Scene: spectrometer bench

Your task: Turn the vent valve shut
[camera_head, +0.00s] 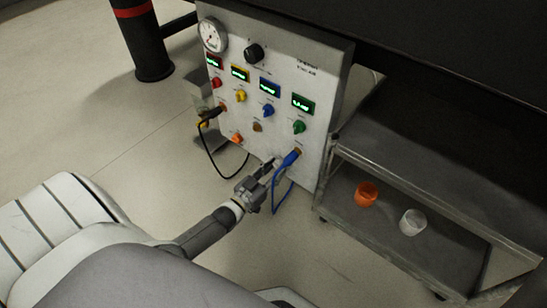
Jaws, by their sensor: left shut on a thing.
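The white instrument panel (315,88) stands on the left under the dark bench. My left gripper (269,168) is at the panel's lower edge, just left of the blue hose plug (290,158). Its fingers are shut on a small part there, apparently the vent valve. The fingers hide most of this part, so its angle cannot be told. My right gripper is out of view.
Red, yellow, blue and green knobs (298,127) sit under small displays, with a gauge (213,35) above. A blue hose (276,190) and a black cable (205,150) hang close by. A cart (385,165) at right holds orange (366,194) and white (413,222) cups.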

